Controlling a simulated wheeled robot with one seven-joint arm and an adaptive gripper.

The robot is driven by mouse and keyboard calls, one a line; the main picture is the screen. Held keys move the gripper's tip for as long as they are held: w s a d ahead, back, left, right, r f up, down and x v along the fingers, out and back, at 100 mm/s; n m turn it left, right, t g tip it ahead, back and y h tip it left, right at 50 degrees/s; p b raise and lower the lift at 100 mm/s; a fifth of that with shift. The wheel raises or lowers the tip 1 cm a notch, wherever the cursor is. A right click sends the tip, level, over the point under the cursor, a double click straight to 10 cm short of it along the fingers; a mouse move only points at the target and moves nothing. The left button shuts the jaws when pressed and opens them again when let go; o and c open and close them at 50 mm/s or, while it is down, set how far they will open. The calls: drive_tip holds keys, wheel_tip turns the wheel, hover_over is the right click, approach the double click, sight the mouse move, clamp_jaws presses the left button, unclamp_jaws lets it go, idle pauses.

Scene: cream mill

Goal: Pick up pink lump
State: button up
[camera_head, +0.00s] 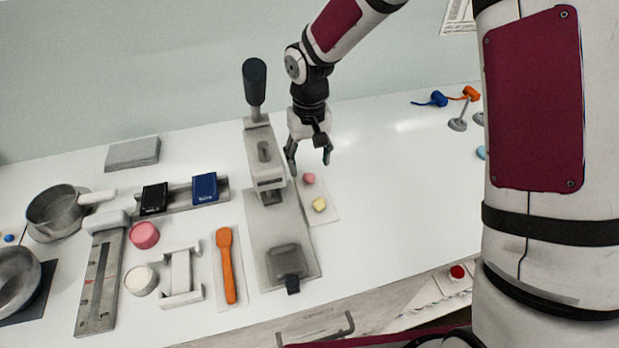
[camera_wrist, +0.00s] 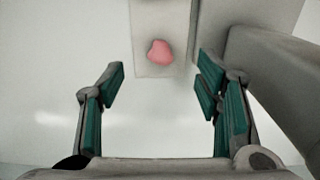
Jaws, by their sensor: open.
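The pink lump (camera_head: 309,179) lies on a pale mat (camera_head: 327,212) just right of the grey press, with a yellow lump (camera_head: 319,205) in front of it. My gripper (camera_head: 309,164) is open and empty, with its fingers pointing down above and slightly behind the pink lump. In the wrist view the pink lump (camera_wrist: 160,52) sits at the top middle, ahead of the gap between the open fingers (camera_wrist: 160,95) and not between them. The yellow lump is out of the wrist view.
The grey press (camera_head: 266,163) with its tall black-knobbed lever (camera_head: 255,85) stands close to my gripper's left. A larger pink disc (camera_head: 145,235), an orange spatula (camera_head: 227,265) and a pot (camera_head: 57,210) are further left.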

sight(309, 175)
wheel_tip(309, 175, down, 4)
drive_tip(key=shift+s+f+p, duration=0.1)
drive_tip(key=shift+s+p, duration=0.05)
drive_tip(key=shift+p, duration=0.15)
drive_tip(key=shift+c, duration=0.5)
drive_tip(key=c, duration=0.9)
drive_tip(key=shift+c, duration=0.2)
